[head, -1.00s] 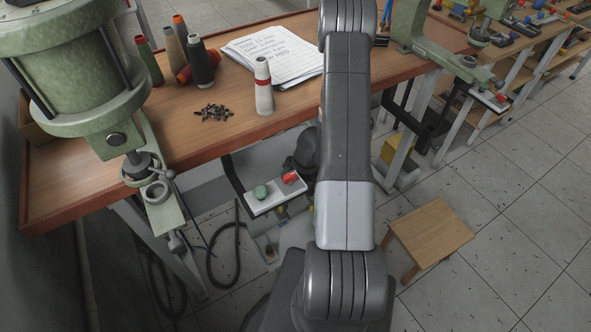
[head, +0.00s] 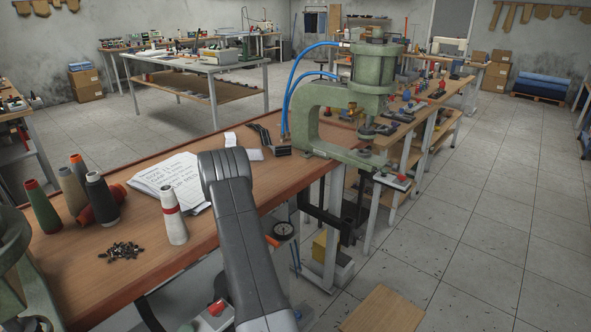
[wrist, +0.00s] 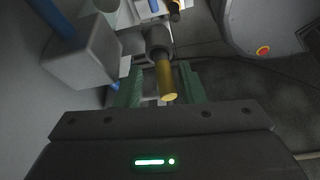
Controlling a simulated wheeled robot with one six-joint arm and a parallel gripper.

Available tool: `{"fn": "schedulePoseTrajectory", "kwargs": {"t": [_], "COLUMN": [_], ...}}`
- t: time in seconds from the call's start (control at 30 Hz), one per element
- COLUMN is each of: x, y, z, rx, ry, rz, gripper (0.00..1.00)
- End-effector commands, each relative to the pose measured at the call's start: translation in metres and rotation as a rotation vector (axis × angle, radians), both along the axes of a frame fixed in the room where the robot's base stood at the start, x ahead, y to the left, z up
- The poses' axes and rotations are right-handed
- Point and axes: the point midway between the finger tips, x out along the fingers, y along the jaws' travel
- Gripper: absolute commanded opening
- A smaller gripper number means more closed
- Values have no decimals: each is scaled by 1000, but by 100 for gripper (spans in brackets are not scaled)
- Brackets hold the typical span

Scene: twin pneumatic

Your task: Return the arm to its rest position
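My arm (head: 240,235) rises from the bottom of the head view, its dark upper link in front of the wooden bench edge. My gripper is hidden in the head view. In the wrist view my gripper (wrist: 160,92) shows two green fingers set apart. A brass-coloured cylinder (wrist: 166,82) on a dark fitting shows between them in the picture, with a gap to each finger. I see nothing clamped in the fingers.
A wooden stool (head: 384,312) stands at lower right.

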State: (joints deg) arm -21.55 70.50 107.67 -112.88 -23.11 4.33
Motion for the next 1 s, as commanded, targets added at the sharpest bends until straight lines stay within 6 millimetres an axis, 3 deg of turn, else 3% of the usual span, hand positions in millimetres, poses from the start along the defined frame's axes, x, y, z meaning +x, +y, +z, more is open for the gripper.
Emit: {"fn": "schedulePoseTrajectory", "kwargs": {"t": [0.3, 0.77, 0.8, 1.0], "x": [0, 20, 14, 4], "y": [0, -23, -18, -6], "z": [-9, 76, 54, 15], "rx": [0, 1, -1, 0], "ry": [0, -2, 4, 4], "rz": [1, -2, 2, 3], "gripper": [36, 36, 36, 36]}}
